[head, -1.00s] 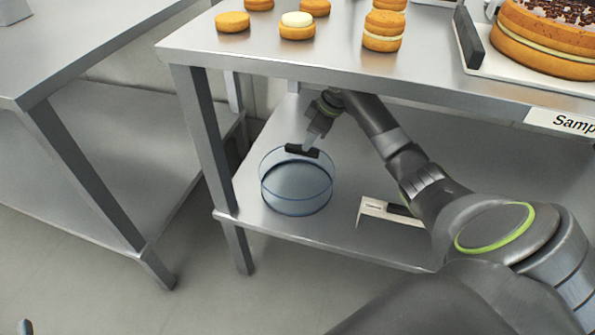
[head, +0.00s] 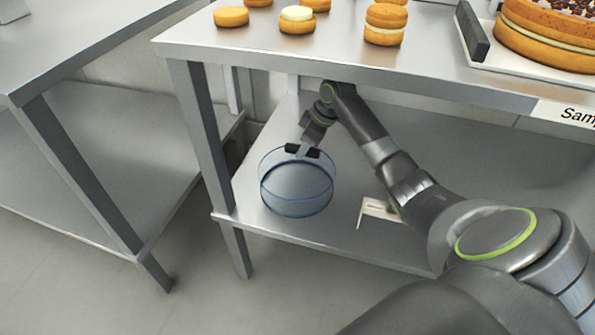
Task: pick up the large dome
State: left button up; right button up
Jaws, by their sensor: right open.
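The large dome (head: 297,190) is a clear, bluish, round glass-like piece on the lower shelf (head: 350,235), near the shelf's front left corner. My right gripper (head: 302,151) is at the dome's upper back rim, with its dark finger pads apart. I cannot tell whether a pad touches the rim. The dome rests on the shelf. My left gripper is not in view.
The upper tabletop (head: 440,75) hangs over my right arm and holds several small cakes (head: 297,19) and a large layered cake (head: 545,40). A small white holder (head: 378,211) stands right of the dome. A table leg (head: 203,150) is close on its left.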

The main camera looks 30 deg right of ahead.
jog(key=shift+f+p, duration=0.25)
jog(key=shift+p, duration=0.2)
dwell(0.7)
jog(key=shift+c, duration=0.4)
grip_shut()
